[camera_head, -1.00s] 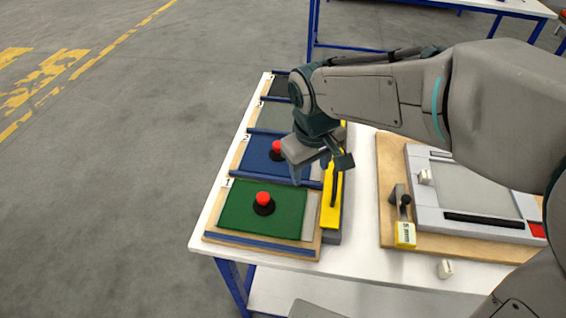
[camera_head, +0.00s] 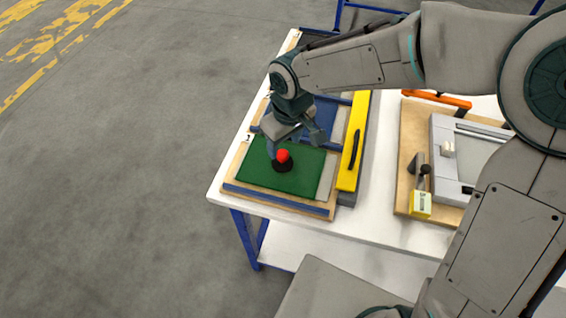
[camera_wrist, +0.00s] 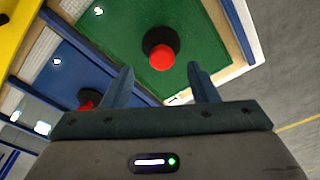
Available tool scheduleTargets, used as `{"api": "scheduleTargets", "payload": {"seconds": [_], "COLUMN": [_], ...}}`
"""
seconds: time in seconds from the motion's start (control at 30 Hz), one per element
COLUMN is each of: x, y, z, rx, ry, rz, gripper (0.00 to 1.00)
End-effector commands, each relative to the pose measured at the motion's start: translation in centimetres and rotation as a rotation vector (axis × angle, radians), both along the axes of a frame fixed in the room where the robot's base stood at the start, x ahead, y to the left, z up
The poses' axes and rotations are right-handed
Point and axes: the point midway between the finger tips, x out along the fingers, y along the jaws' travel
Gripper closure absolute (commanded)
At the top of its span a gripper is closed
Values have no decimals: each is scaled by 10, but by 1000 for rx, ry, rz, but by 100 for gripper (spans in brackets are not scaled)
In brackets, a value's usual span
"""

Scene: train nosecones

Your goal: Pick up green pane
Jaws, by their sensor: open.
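The green pane (camera_head: 299,179) lies flat in the wooden frame marked 1, at the near end of the table. A red knob (camera_head: 283,156) on a black round base stands on it. In the wrist view the green pane (camera_wrist: 196,30) fills the upper middle, with the red knob (camera_wrist: 161,55) just beyond my fingertips. My gripper (camera_head: 286,143) is open and empty. It hangs above the far part of the green pane, close to the knob. In the wrist view my gripper (camera_wrist: 160,72) shows two fingers spread apart, the knob in line with the gap between them.
A blue pane (camera_head: 321,122) with its own red knob lies just behind, partly hidden by my arm. A yellow bar with a black handle (camera_head: 353,140) runs along the right of the frames. A wooden board with a grey fixture (camera_head: 440,150) and yellow block (camera_head: 420,205) stands further right.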

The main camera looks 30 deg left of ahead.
Motion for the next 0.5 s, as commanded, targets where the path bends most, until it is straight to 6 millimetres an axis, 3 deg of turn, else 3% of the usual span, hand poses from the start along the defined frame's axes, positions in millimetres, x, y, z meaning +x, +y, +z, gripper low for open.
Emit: {"api": "scheduleTargets", "payload": {"seconds": [0.3, 0.5], "x": [-1, 0], "y": [5, 6], "z": [-41, -51], "rx": [-1, 0], "ry": [3, 1], "rz": [1, 0], "gripper": [47, 47]}}
